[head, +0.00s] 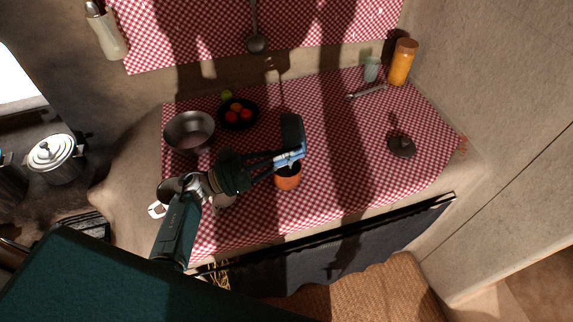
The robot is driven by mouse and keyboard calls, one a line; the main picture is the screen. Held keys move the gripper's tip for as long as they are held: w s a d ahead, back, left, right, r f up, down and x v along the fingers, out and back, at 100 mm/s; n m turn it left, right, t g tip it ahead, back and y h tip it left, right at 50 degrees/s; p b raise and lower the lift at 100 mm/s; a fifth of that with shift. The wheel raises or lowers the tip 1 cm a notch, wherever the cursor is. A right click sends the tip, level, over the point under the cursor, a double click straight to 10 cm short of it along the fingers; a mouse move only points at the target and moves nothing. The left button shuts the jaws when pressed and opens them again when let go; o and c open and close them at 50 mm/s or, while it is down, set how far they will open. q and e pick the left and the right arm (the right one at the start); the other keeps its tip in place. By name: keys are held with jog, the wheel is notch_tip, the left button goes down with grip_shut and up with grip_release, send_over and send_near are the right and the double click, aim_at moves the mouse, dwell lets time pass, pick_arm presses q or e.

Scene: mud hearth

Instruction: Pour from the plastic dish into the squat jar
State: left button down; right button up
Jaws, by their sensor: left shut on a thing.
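My left gripper (290,158) reaches in from the left over the cloth, its pale blue fingertips close together. It is shut on a dark grey piece that I take for the plastic dish (291,127). The dish sticks out beyond the fingertips and looks tipped on edge; I cannot see into it. The squat jar (288,181), orange-brown with a dark mouth, stands upright just below the fingertips in the picture. The gripper partly covers its mouth. No contents or stream can be made out. My right gripper is not in view.
A grey metal bowl (190,130) and a black bowl of red fruit (239,114) stand to the left. An orange bottle (403,64), a pale glass (371,69) and a dark round utensil (401,146) are to the right. The red checked cloth (330,210) is clear at front right.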

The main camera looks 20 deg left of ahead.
pick_arm(q)
jog(key=shift+n+t+h, duration=0.4)
jog(key=shift+t+h, duration=0.4)
jog(key=shift+s+a+r+b, duration=0.1)
jog(key=shift+a+r, duration=0.15)
jog(key=shift+r, duration=0.45)
jog(key=shift+s+a+r+b, duration=0.1)
jog(key=shift+a+r, duration=0.1)
jog(key=shift+r, duration=0.45)
jog(key=shift+s+a+r+b, duration=0.1)
jog(key=shift+a+r, duration=0.15)
jog(key=shift+r, duration=0.45)
jog(key=shift+r, duration=0.15)
